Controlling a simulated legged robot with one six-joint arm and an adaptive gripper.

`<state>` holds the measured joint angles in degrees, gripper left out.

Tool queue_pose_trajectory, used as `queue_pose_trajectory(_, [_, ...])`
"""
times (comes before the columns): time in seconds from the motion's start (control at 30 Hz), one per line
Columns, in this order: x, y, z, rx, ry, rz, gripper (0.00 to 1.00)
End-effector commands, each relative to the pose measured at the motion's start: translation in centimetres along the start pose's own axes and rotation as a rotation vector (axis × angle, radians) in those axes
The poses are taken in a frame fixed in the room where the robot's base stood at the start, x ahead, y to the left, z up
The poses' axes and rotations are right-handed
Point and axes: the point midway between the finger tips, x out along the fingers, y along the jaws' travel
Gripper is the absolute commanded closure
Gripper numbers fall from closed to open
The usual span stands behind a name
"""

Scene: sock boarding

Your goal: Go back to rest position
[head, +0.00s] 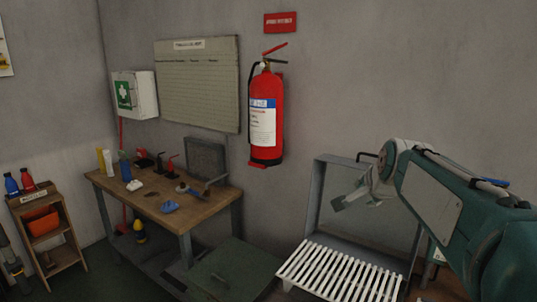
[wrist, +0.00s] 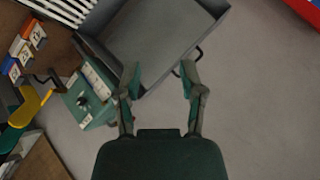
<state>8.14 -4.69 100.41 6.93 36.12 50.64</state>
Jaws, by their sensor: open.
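In the head view my gripper (head: 352,198) shows at the right, at the end of my teal arm, in front of an upright grey metal panel (head: 333,232). It is held above a white slatted rack (head: 340,270). No sock can be made out in either view.
A wooden workbench (head: 150,199) with tools and small items stands at the left. A red fire extinguisher (head: 266,115) hangs on the wall. A small wooden shelf (head: 45,242) stands far left. A green box (wrist: 92,98) sits beside the metal bin (wrist: 165,35).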

Motion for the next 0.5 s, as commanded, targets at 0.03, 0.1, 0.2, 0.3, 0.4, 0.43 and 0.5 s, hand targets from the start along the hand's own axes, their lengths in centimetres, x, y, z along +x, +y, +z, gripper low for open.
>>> queue_pose_trajectory(0.03, [-1.4,1.1,1.4,-0.066,-0.017,0.014,0.49])
queue_pose_trajectory(0.1, [-2.8,2.8,3.3,-0.168,-0.042,0.037,0.49])
queue_pose_trajectory(0.2, [-4.8,5.6,6.0,-0.314,-0.081,0.066,0.49])
queue_pose_trajectory(0.3, [-6.5,8.5,8.6,-0.459,-0.124,0.092,0.49])
queue_pose_trajectory(0.4, [-8.0,11.8,11.2,-0.604,-0.169,0.115,0.49])
queue_pose_trajectory(0.43, [-8.5,12.7,11.9,-0.648,-0.184,0.12,0.49])
queue_pose_trajectory(0.5, [-9.4,15.1,13.7,-0.749,-0.218,0.132,0.49])
